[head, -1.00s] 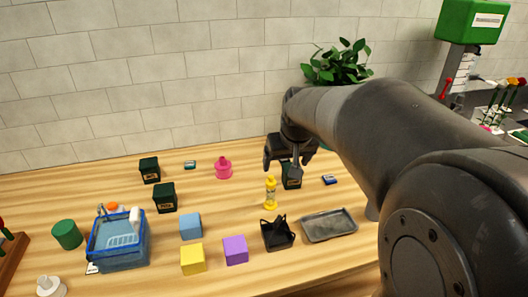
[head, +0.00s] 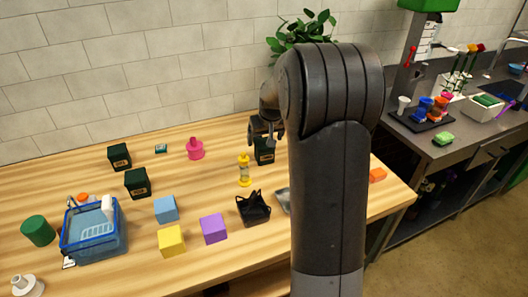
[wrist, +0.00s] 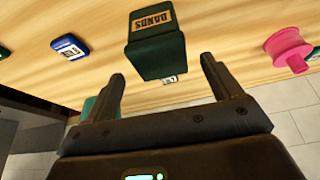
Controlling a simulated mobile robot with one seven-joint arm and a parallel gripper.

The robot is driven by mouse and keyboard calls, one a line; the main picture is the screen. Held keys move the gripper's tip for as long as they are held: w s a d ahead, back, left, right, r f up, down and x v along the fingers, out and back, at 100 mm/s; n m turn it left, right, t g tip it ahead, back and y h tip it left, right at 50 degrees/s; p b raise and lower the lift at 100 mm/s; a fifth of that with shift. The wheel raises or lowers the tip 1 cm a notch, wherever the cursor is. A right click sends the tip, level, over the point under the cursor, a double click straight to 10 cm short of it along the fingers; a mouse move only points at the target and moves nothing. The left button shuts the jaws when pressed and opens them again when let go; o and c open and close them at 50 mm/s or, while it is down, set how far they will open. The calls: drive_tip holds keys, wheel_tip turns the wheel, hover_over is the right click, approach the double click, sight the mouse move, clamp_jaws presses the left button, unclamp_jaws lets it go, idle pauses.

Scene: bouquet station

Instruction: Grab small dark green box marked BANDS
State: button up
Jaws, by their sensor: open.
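The small dark green box marked BANDS (wrist: 155,42) shows in the wrist view with its label readable, just beyond my open fingers. My gripper (wrist: 162,70) is open, one finger toward each side of the box, with nothing between the fingers; I see a gap to the box. In the head view the same box (head: 264,157) stands at the back right of the wooden table, partly hidden by my gripper (head: 266,138), which hangs just above and at it. Two similar dark boxes stand at the left, one farther back (head: 119,157) and one nearer (head: 137,184); their labels are too small to read.
A black holder (head: 253,208), coloured cubes and a blue basket (head: 93,250) are nearer. My arm hides the table's right part.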

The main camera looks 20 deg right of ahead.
sight(264, 143)
drive_tip(key=shift+s+x, duration=0.2)
drive_tip(key=shift+x, duration=2.5)
drive_tip(key=shift+a+f, duration=0.1)
drive_tip(key=shift+c, duration=0.4)
drive_tip(key=c, duration=1.1)
